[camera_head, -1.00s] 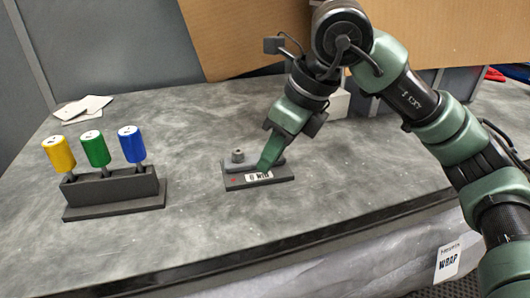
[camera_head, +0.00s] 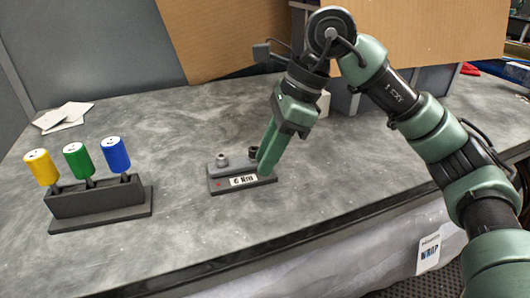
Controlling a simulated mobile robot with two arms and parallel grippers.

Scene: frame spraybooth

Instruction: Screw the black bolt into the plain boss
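A small dark base (camera_head: 215,186) with a white printed label and a red mark sits on the table near the middle of the head view. A grey round piece (camera_head: 222,160) stands upright at its left. A small black round piece (camera_head: 252,151), which looks like the black bolt, shows behind its right part, just left of my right gripper (camera_head: 264,167). The green fingers point down at the base's right end. Their tips overlap, so I cannot tell if they are apart or touch the base. Which boss is plain is too small to tell. My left gripper is out of view.
A dark rack (camera_head: 100,202) at the left holds yellow (camera_head: 41,167), green (camera_head: 78,161) and blue (camera_head: 115,154) handled tools. White sheets (camera_head: 62,116) lie at the back left. Cardboard (camera_head: 225,35) stands behind. The table between rack and base is clear.

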